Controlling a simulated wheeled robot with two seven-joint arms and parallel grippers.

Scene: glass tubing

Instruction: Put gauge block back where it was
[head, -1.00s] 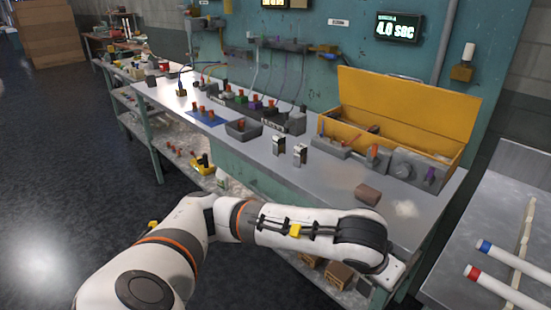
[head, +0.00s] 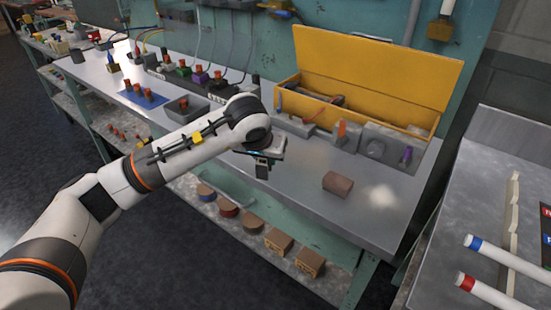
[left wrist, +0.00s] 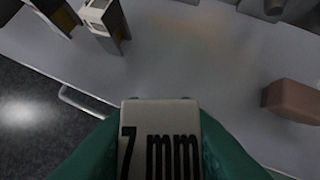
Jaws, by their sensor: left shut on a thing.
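My left gripper (head: 263,168) is over the front part of the steel bench top (head: 305,190). In the left wrist view its green fingers are shut on a pale gauge block (left wrist: 160,140) marked "7 mm", which shows between the fingertips. I cannot tell how far above the bench the block is. Another metal block with a light top (left wrist: 103,14) stands on the bench at upper left in the left wrist view, with a further dark-sided block (left wrist: 54,14) beside it. My arm hides these in the head view. My right gripper is not in view.
A brown block (head: 338,183) lies on the bench to the right of my left gripper; it also shows in the left wrist view (left wrist: 292,100). Behind stand grey fixtures (head: 375,147) and an open yellow toolbox (head: 385,68). The bench's front right part is mostly clear.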

